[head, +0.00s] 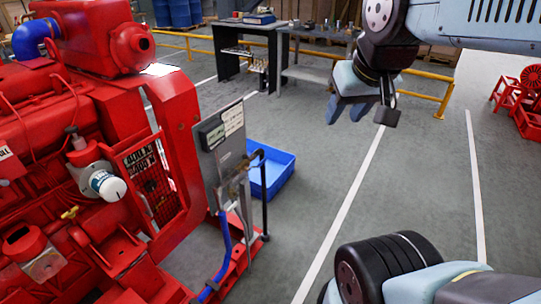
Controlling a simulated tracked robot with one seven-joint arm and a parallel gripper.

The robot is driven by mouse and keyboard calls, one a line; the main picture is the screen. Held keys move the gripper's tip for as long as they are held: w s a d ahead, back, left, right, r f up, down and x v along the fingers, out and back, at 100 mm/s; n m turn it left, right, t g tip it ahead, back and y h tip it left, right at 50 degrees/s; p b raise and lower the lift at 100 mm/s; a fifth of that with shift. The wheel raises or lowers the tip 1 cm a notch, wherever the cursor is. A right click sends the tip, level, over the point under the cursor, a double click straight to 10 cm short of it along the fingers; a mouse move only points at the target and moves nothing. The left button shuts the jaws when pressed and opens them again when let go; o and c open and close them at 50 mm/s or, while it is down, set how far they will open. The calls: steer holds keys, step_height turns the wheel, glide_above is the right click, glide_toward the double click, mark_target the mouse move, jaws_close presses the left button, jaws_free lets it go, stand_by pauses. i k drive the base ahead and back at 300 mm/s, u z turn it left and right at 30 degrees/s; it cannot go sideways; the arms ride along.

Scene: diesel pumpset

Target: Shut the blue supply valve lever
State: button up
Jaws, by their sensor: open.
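My gripper (350,112) is in the upper right of the head view, pointing down above the open floor. It is open, with nothing visible between its fingers. It is well to the right of the red engine (75,115) and clear of it. I cannot make out a blue valve lever for certain. A blue hose (224,245) runs down below the grey panel (222,150) at the engine's right end. A small yellow tap handle (70,213) shows low on the engine's side.
A blue bin (275,178) stands on the floor behind the panel. A thin dark post (264,205) rises from the red base frame. A yellow rail (435,92), workbenches (250,55) and a red wheeled object (518,100) are farther back. The right-hand floor is mostly free.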

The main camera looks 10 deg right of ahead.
mark_target(261, 162)
steer(key=z, duration=0.2)
steer(key=i, duration=0.85)
steer(key=u, duration=0.55)
